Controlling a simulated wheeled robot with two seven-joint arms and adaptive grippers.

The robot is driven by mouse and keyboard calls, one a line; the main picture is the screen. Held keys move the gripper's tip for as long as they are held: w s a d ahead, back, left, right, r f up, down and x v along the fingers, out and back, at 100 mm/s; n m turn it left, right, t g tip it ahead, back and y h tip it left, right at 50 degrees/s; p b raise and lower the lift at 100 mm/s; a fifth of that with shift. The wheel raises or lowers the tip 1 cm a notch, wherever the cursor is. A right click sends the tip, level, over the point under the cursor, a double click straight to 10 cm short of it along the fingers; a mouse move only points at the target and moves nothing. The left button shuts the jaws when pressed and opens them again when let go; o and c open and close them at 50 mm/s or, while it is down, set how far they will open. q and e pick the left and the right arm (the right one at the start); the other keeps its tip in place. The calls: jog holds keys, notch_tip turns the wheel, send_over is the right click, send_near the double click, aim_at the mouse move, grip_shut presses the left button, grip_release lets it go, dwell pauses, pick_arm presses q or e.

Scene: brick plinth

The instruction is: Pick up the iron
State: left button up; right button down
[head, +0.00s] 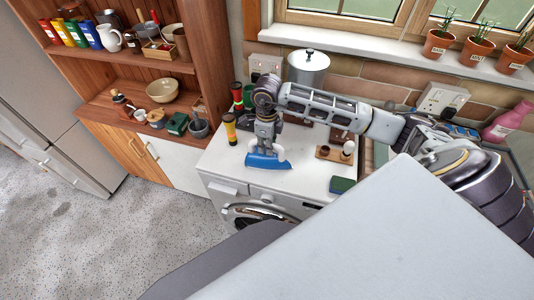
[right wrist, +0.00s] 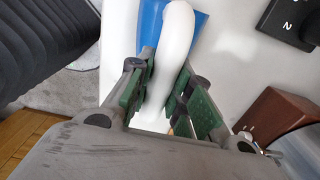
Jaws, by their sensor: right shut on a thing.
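The iron (head: 266,161), blue below with a white handle, is on or just above the white counter near its front edge; I cannot tell if it touches. My right gripper (head: 268,138) comes down on it from above. In the right wrist view the white handle (right wrist: 178,45) of the iron passes between the green-padded fingers of my right gripper (right wrist: 166,92), which are closed on it. Part of the handle is hidden by the fingers. My left gripper is not in view.
The white counter (head: 298,177) stands over a washing machine (head: 255,212). A yellow-and-black torch-like item (head: 230,128) stands left of the iron. Shelves stand at left.

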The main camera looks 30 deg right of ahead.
jog(key=shift+r, duration=0.15)
jog(key=shift+r+b, duration=0.7)
jog(key=shift+r, duration=4.2)
jog(key=shift+r, duration=0.1)
